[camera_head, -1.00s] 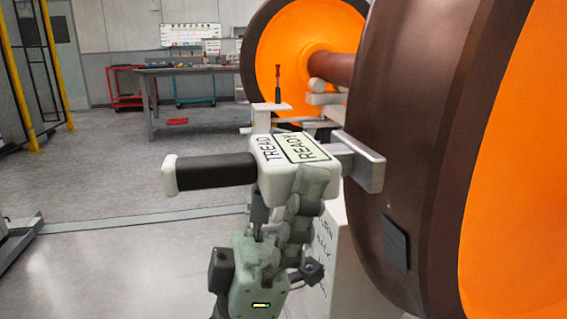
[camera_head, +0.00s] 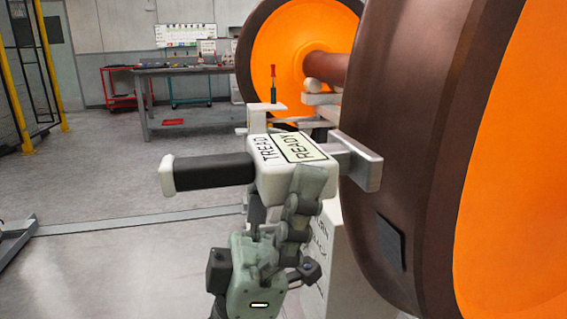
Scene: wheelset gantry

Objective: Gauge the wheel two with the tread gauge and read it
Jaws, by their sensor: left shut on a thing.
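The tread gauge (camera_head: 277,158) is a white body with a black handle at its left and a pale metal jaw at its right. Its display reads "READY" beside the label "TREAD". My left gripper (camera_head: 300,190) is shut on the gauge from below and holds it up. The gauge's metal end is close beside the near wheel (camera_head: 397,120), which has a dark brown tread and an orange face. I cannot tell whether they touch. A dark square patch (camera_head: 390,242) is on the tread lower down. My right gripper is not in view.
A second orange wheel (camera_head: 285,60) stands behind, joined by a brown axle (camera_head: 327,67). A red-handled screwdriver (camera_head: 273,84) stands upright on a white stand (camera_head: 266,108). A workbench (camera_head: 185,70) is at the back.

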